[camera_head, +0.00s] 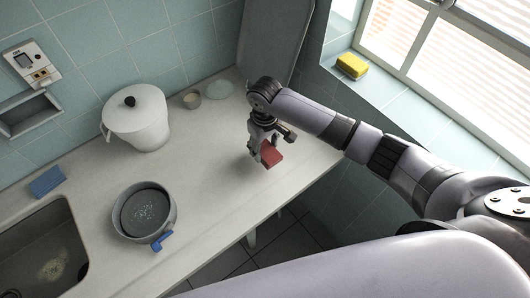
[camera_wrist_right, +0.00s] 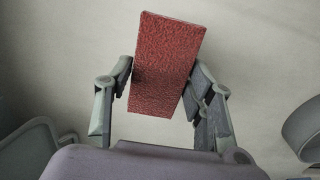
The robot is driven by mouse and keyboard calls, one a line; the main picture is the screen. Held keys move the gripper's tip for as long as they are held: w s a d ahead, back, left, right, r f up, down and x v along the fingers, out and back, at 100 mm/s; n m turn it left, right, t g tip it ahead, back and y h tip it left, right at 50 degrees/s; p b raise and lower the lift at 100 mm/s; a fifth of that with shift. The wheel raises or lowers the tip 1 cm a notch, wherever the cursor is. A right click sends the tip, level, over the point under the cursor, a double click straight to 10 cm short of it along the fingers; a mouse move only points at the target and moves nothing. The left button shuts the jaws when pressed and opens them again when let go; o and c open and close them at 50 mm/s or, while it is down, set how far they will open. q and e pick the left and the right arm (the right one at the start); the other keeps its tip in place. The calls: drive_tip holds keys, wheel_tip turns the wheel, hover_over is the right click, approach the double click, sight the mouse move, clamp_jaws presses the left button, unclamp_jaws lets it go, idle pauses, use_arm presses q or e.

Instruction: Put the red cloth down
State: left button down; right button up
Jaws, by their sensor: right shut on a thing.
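The red cloth (camera_head: 271,154) looks like a flat, stiff rectangular piece. My right gripper (camera_head: 266,146) is shut on it over the right part of the counter (camera_head: 215,170), near its front edge. In the right wrist view the red cloth (camera_wrist_right: 168,45) lies between the two fingers of my right gripper (camera_wrist_right: 163,78), tilted slightly. Its far end sticks out past the fingertips. I cannot tell whether the cloth touches the counter. My left gripper is not in view.
A grey pot (camera_head: 118,225), a blue sponge (camera_head: 47,181) and the sink (camera_head: 40,250) are left. A yellow sponge (camera_head: 352,66) is on the sill. The counter around the cloth is clear.

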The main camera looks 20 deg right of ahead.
sight(265, 155)
wheel_tip(265, 155, down, 5)
drive_tip(key=shift+r, duration=0.15)
idle(0.3)
drive_tip(key=o, duration=1)
wheel_tip(265, 155, up, 12)
drive_tip(key=shift+b, duration=0.5)
